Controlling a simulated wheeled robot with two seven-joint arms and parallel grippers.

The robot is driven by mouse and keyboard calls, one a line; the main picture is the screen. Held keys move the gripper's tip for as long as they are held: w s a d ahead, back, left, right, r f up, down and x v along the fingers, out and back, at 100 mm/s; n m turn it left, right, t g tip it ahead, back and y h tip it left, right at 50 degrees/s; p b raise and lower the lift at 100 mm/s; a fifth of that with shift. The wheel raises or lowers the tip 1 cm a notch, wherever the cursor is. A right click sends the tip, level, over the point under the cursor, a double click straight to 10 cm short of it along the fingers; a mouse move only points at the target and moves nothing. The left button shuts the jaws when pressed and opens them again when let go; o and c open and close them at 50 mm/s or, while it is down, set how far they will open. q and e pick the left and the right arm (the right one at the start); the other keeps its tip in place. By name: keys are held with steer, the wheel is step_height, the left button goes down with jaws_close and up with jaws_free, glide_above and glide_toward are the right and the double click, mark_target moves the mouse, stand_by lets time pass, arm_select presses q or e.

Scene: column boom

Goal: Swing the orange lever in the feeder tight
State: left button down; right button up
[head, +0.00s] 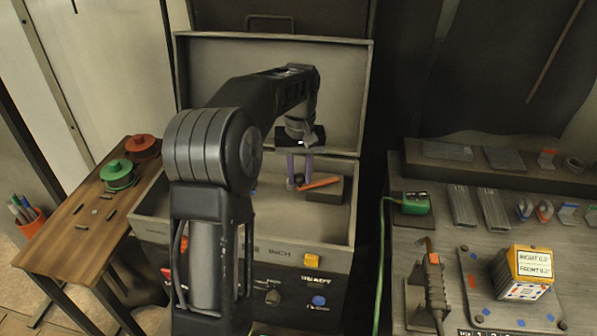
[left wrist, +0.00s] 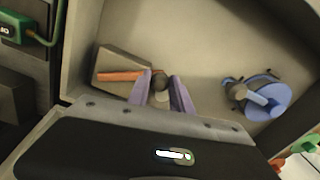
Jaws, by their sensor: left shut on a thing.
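The feeder (head: 340,222) is an open metal box with its lid raised behind it. The orange lever (head: 320,183) lies over a grey-brown block (head: 328,194) inside the box. My left gripper (head: 299,182) reaches into the box from above, its purple fingers shut at the lever's left end. In the left wrist view, the orange lever (left wrist: 122,76) runs along the block to my left gripper (left wrist: 161,92), with a round grey part between the fingers. The fingers partly hide that end. My right gripper is not in view.
A blue round fitting (left wrist: 262,98) stands inside the feeder, clear of the gripper. A wooden table (head: 72,238) with red and green spools stands left. A grey bench (head: 400,290) at right holds a green box (head: 412,203) and a labelled cube (head: 524,272).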

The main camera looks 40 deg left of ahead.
arm_select(q)
steer(key=d+n, duration=0.1)
steer(key=s+d+n, duration=0.1)
steer(key=n, duration=0.1)
steer(key=shift+d+r, duration=0.1)
steer(key=shift+d, duration=0.05)
steer(key=d+n, duration=0.1)
steer(key=n, duration=0.1)
steer(key=d+n, duration=0.1)
steer(key=shift+s+d+n+p, duration=0.1)
steer(key=shift+d+n+p, duration=0.2)
steer(key=shift+d+n, duration=0.1)
steer(key=d+n, duration=0.1)
steer(key=n, duration=0.1)
steer(key=shift+d+n+p, duration=0.3)
steer(key=shift+d+p, duration=0.1)
steer(key=shift+w+d+n+p, duration=0.2)
steer(key=shift+w+d+n, duration=0.1)
steer(key=shift+d+n, duration=0.4)
steer(key=shift+w+d+n+p, duration=0.2)
steer(key=shift+w+d+n, duration=0.15)
steer(key=shift+n, duration=0.55)
steer(key=c, duration=1.1)
jaws_free()
steer(key=shift+c, duration=0.2)
